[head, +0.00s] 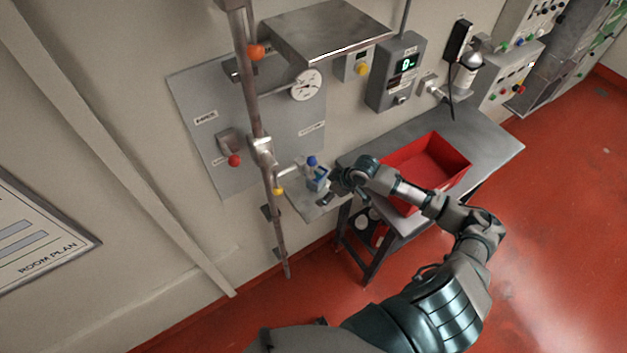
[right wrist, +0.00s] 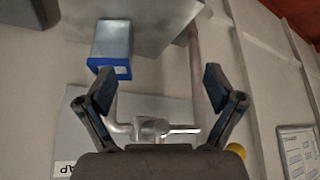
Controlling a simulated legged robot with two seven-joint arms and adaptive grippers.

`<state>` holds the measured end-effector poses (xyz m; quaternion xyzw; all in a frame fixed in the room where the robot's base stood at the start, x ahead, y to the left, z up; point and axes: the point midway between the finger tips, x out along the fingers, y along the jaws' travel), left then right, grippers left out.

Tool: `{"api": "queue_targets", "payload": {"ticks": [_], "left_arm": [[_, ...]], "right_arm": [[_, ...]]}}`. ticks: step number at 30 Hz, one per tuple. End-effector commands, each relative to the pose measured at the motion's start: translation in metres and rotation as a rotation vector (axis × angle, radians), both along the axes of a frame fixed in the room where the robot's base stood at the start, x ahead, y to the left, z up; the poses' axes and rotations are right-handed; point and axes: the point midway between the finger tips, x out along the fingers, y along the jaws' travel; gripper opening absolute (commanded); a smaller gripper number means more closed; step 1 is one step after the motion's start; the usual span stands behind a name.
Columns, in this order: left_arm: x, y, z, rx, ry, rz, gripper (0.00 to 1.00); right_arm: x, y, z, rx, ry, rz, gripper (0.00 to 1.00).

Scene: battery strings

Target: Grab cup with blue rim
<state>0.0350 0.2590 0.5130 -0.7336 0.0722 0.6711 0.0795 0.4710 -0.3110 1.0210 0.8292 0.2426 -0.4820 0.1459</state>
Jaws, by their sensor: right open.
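The cup with the blue rim (head: 318,180) stands on a small grey shelf (head: 308,206) at the wall in the head view. In the right wrist view, which looks upside down, the grey cup (right wrist: 113,40) shows left of centre with its blue rim towards the picture's bottom. My right gripper (head: 336,182) is just right of the cup in the head view. In the right wrist view my right gripper (right wrist: 158,82) has its fingers spread and empty, with the cup beyond the left finger rather than centred between them. My left gripper is not in view.
A vertical pipe (head: 262,150) with a valve runs left of the cup. A red bin (head: 455,148) sits on the metal table (head: 490,145) beneath my right arm. A grey panel (head: 215,120) is on the wall.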

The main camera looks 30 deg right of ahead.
Motion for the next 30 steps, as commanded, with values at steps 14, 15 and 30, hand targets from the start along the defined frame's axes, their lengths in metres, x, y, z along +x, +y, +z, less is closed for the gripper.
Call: {"api": "queue_targets", "payload": {"ticks": [14, 15, 30], "left_arm": [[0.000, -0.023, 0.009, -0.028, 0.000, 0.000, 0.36], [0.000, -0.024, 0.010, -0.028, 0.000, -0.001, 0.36], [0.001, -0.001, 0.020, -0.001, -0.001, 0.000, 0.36]], "right_arm": [[0.056, -0.047, 0.019, 0.029, -0.040, -0.104, 0.92], [0.061, -0.044, 0.011, 0.027, -0.041, -0.104, 0.92], [0.092, -0.031, -0.053, 0.028, -0.042, -0.103, 0.92]]}}
